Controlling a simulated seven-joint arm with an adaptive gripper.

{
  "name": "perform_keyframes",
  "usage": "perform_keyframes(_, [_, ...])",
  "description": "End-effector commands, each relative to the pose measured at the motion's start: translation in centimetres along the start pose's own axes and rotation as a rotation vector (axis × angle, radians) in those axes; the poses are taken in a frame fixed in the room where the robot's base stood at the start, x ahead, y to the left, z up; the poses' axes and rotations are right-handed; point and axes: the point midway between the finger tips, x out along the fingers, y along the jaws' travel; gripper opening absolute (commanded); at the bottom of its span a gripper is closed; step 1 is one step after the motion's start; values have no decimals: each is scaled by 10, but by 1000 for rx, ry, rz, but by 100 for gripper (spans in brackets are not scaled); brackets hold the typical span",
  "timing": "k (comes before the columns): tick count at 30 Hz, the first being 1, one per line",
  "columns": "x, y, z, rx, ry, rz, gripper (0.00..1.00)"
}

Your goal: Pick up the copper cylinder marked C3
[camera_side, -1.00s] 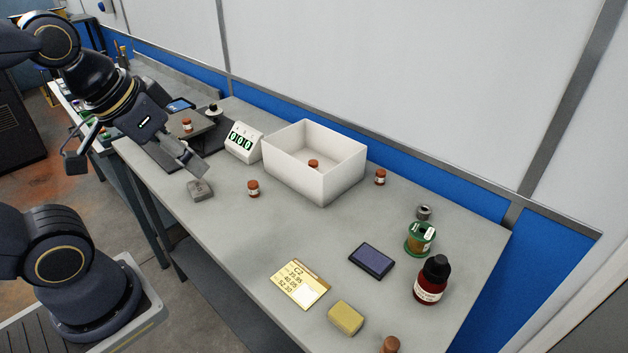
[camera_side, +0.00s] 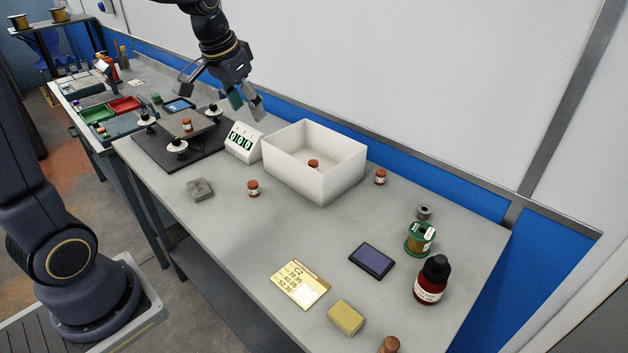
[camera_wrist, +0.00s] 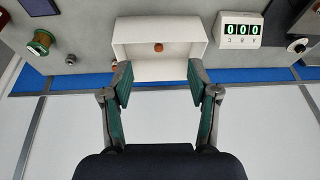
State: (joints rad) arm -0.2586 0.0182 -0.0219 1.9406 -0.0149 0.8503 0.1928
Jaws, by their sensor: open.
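Several small copper cylinders with white labels are in the side view: one on the plate at the back left (camera_side: 187,125), one on the bare bench left of the white box (camera_side: 253,188), one inside the box (camera_side: 313,165), one right of the box (camera_side: 380,177) and one at the front edge (camera_side: 389,345). Their marks are too small to read, so I cannot tell which is C3. My gripper (camera_side: 247,106) is open and empty, raised over the back of the bench near the display. In the wrist view, its fingers (camera_wrist: 159,78) are spread below the box, with one cylinder inside it (camera_wrist: 158,47).
The white box (camera_side: 337,181) has raised walls. The display (camera_side: 243,142) reads 000 beside it. A gold card (camera_side: 299,285) reading C2, a yellow block (camera_side: 345,317), a dark pad (camera_side: 371,260), a red bottle (camera_side: 432,280) and a green spool (camera_side: 420,239) occupy the right. A grey block (camera_side: 200,189) lies left.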

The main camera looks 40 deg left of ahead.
Motion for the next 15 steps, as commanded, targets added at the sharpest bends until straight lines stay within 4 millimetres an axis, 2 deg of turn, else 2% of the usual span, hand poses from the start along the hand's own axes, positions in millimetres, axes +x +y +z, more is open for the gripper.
perform_keyframes(1, [25,-15,-4,-29,-47,1,60])
perform_keyframes(3, [51,-31,-5,-65,-97,4,60])
perform_keyframes(6, [81,-48,2,-106,-157,11,60])
perform_keyframes(12, [111,-60,20,-145,-217,18,60])
perform_keyframes(15, [129,-59,24,-145,-218,18,60])
